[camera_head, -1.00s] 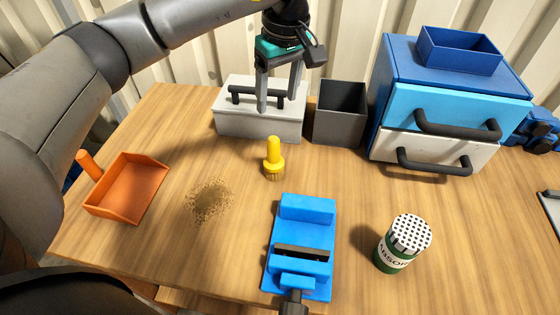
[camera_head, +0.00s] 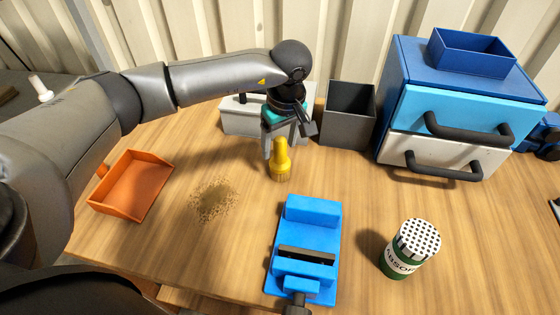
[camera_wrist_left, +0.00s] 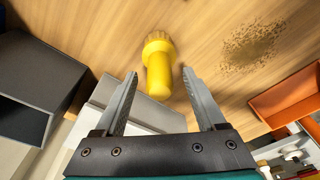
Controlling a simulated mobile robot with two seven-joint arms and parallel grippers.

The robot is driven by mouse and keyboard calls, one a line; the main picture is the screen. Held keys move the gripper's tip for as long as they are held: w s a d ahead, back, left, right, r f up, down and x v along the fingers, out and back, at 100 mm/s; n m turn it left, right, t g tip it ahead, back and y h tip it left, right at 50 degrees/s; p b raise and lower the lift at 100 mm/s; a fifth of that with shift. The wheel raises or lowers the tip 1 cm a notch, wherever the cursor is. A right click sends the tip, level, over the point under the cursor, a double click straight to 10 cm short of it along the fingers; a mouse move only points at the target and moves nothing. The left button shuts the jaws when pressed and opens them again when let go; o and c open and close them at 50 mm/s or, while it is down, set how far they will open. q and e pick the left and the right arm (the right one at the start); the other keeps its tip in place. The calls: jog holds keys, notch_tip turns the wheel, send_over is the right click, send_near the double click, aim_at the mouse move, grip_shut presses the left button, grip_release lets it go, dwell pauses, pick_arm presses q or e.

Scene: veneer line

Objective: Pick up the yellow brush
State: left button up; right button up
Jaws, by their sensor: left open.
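The yellow brush (camera_head: 280,160) stands upright on the wooden table, bristles down, behind the blue vise. My left gripper (camera_head: 279,152) is lowered at the brush, pointing down, with its fingers open. In the left wrist view the brush (camera_wrist_left: 158,65) lies ahead of the open fingers (camera_wrist_left: 159,80), with the end of its handle between the fingertips. The fingers look apart from the handle on both sides. My right gripper is not in view.
A blue vise (camera_head: 310,220) stands in front of the brush. Brown debris (camera_head: 213,200) and an orange dustpan (camera_head: 130,187) lie to the left. A grey bin (camera_head: 347,115) and light box (camera_head: 240,120) stand behind. A green-and-white shaker (camera_head: 410,250) stands at right.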

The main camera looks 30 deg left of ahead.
pick_arm(q)
notch_tip(320, 180, down, 2)
jog(key=shift+w+a+f, duration=0.1)
jog(key=shift+a, duration=0.05)
grip_shut()
dwell(0.6)
